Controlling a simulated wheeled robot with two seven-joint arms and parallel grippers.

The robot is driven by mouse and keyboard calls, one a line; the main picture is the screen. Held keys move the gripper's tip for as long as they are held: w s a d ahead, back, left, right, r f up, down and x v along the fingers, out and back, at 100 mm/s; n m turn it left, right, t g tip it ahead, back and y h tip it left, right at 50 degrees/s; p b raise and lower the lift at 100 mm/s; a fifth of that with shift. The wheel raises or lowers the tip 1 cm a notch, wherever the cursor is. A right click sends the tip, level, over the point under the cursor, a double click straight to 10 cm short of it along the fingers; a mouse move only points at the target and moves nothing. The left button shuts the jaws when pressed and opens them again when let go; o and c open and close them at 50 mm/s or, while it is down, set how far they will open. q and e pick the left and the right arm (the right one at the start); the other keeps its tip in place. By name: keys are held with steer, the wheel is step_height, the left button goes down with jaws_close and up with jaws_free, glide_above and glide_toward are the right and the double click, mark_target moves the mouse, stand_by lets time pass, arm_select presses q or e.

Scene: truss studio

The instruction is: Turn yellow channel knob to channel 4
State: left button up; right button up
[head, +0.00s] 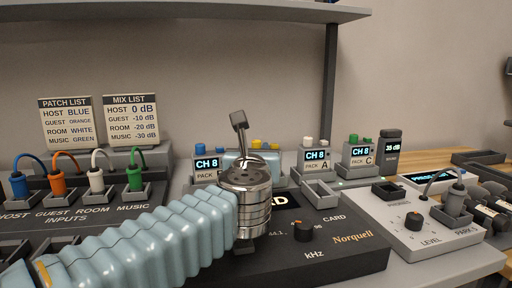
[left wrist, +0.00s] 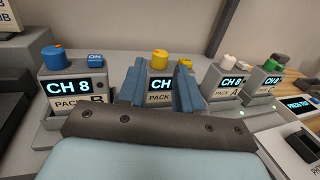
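The yellow channel knob (left wrist: 160,57) stands on top of a grey pack (left wrist: 160,98) in the left wrist view, with a smaller yellow button (left wrist: 185,63) to its right. The pack's screen reads "CH", and its number is hidden by a finger. My left gripper (left wrist: 160,66) is open, with one blue finger on each side of the knob. I cannot tell whether either finger touches it. In the head view the yellow knob (head: 259,146) shows just beyond my left wrist, which hides most of that pack. My right gripper is in neither view.
A pack with a blue knob (left wrist: 52,57) reads CH 8 at left. Packs with a white knob (left wrist: 229,61) and a green knob (left wrist: 277,60) stand at right, also on CH 8. A recorder box (head: 350,252) lies in front, and a shelf (head: 180,12) hangs above.

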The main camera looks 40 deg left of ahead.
mark_target(256, 145)
arm_select(q)
steer(key=shift+x, duration=2.35)
steer(key=shift+c, duration=0.5)
jaws_close()
